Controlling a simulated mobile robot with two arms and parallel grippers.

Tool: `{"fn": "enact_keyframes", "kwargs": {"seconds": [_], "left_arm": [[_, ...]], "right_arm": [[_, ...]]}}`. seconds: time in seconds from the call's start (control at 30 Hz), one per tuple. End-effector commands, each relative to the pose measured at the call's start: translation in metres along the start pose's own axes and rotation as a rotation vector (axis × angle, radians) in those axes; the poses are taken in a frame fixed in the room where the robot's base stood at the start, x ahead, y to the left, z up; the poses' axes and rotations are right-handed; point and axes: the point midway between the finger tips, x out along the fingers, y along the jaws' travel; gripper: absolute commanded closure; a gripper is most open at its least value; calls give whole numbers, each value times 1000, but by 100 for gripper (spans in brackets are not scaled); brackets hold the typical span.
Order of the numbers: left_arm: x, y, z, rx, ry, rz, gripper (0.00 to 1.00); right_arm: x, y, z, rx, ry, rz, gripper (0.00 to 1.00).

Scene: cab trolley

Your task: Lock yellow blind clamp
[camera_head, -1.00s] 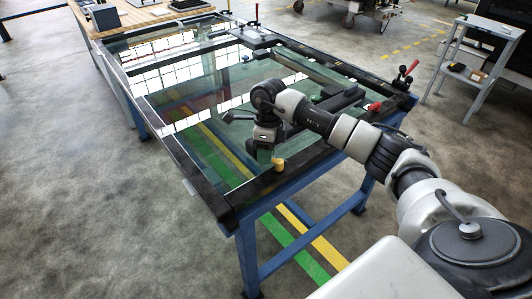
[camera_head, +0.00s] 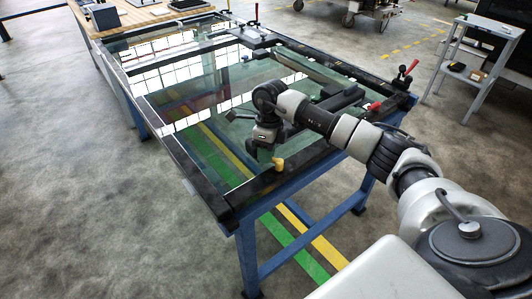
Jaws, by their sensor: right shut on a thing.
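The yellow blind clamp (camera_head: 278,164) is small and sits on the dark front rail of the glass-topped table, near the middle of that edge. My right gripper (camera_head: 268,154) reaches in from the right, points down over the front rail and is shut on the yellow clamp. Its fingers are dark and hide part of the clamp, so the exact grip is hard to see. My left gripper is not in view.
The glass table (camera_head: 205,180) has a dark frame on blue legs. Red-handled clamps stand at its right corner (camera_head: 408,70) and far edge (camera_head: 257,14). A dark bar (camera_head: 340,100) lies behind my gripper. A grey shelf trolley (camera_head: 480,65) stands at the right. The floor at left is clear.

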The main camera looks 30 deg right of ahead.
Motion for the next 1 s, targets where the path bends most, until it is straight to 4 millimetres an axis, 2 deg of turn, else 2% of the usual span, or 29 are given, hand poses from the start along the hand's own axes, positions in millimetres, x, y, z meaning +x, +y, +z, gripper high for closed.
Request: {"fn": "enact_keyframes", "kwargs": {"seconds": [0.6,1.0], "left_arm": [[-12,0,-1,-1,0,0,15],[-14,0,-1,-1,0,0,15]], "right_arm": [[-5,-16,-6,440,-90,-1,100],[-6,-20,-8,554,-114,-1,100]]}}
